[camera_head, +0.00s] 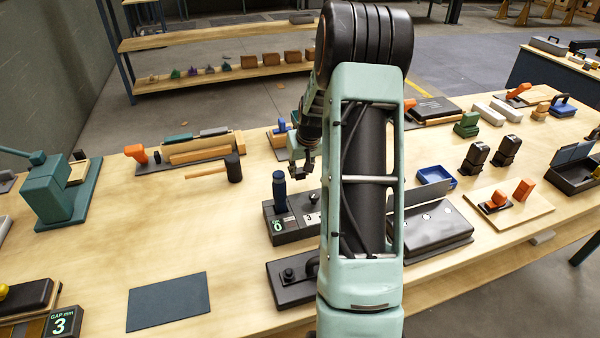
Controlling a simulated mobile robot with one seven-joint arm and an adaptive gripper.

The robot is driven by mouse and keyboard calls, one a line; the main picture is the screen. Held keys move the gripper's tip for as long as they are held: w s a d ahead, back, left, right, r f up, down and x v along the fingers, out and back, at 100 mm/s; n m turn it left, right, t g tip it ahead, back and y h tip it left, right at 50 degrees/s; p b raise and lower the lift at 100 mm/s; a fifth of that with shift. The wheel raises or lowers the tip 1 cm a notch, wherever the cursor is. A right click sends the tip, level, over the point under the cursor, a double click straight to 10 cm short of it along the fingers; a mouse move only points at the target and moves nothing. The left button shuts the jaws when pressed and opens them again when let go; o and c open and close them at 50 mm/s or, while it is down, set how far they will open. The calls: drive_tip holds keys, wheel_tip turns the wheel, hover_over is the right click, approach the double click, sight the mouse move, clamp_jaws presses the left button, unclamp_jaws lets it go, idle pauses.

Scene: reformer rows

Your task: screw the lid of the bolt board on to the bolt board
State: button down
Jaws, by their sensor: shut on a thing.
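My gripper (301,172) is above the middle of the bench, behind a dark box, with its fingers pointing down. It is shut on a small dark thing that is hard to make out against the fingers. I cannot tell whether this is the lid of the bolt board. A black board (273,289) with a round knob-like part (289,274) lies near the front of the bench, partly hidden by my arm. It may be the bolt board, but I cannot tell for sure.
The dark box (292,232) with a green 0 and an upright blue cylinder (280,190) stands just in front of my gripper. A mallet (232,168) lies to the left. A blue-grey mat (168,301) is bare. A grey-topped case (430,228) is on the right.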

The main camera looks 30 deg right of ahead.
drive_tip(key=shift+r+p, duration=0.4)
drive_tip(key=shift+r, duration=0.65)
drive_tip(key=shift+a, duration=0.1)
